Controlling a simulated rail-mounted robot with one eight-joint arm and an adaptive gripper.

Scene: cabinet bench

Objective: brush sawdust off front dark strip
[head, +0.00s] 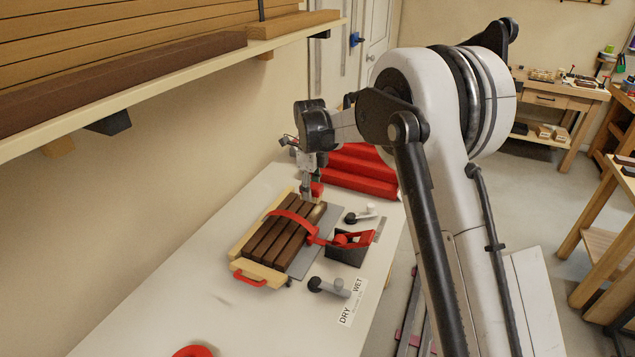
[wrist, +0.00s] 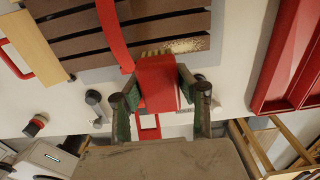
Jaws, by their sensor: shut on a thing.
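Several dark strips (head: 280,240) lie side by side on the bench under a red strap (head: 293,217); they also show in the wrist view (wrist: 90,45). Pale sawdust (wrist: 187,45) lies on the strip nearest my gripper in the wrist view; a pale patch also shows in the head view (head: 316,213). My gripper (wrist: 158,95) is shut on a red brush (wrist: 157,82). The brush's tan bristles (wrist: 158,53) are at that strip, just left of the sawdust in the wrist view. Whether they touch the strip is unclear. In the head view my gripper (head: 309,190) is above the strips' far end.
A red stepped rack (head: 360,170) stands behind the strips. A dark block with a red clamp (head: 345,245) and grey-black tools (head: 330,287) sit to the right, near a DRY/WET label (head: 352,303). A shelf (head: 180,90) overhangs at left. The bench's near left is mostly clear.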

